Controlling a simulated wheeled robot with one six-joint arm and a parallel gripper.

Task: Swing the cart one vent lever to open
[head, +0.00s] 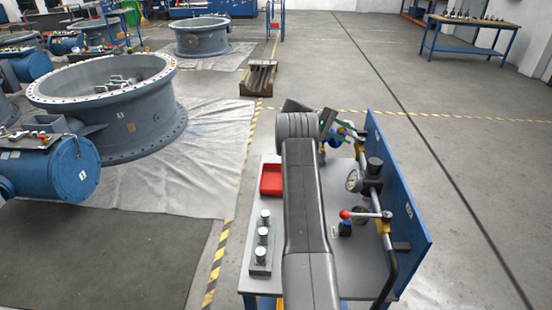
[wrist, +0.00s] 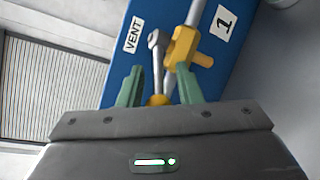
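In the wrist view the vent lever (wrist: 157,58) is a grey bar with a round eye at its upper end. It stands close to upright in the picture, in front of a blue panel beside a white VENT label (wrist: 134,35). My gripper (wrist: 160,70) is open, with one green finger on each side of the lever and gaps between. A yellow part (wrist: 158,100) shows low between the fingers, partly hidden by the gripper body. In the head view my gripper (head: 348,130) is at the far end of the cart's blue panel (head: 400,195); I cannot make out the lever there.
A yellow fitting (wrist: 195,55) on a silver pipe is close right of the lever; a label 1 (wrist: 223,22) marks the panel. Nearer on the cart are a gauge (head: 354,181), a red-knobbed lever (head: 362,214), a red tray (head: 271,180) and metal cylinders (head: 262,237).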

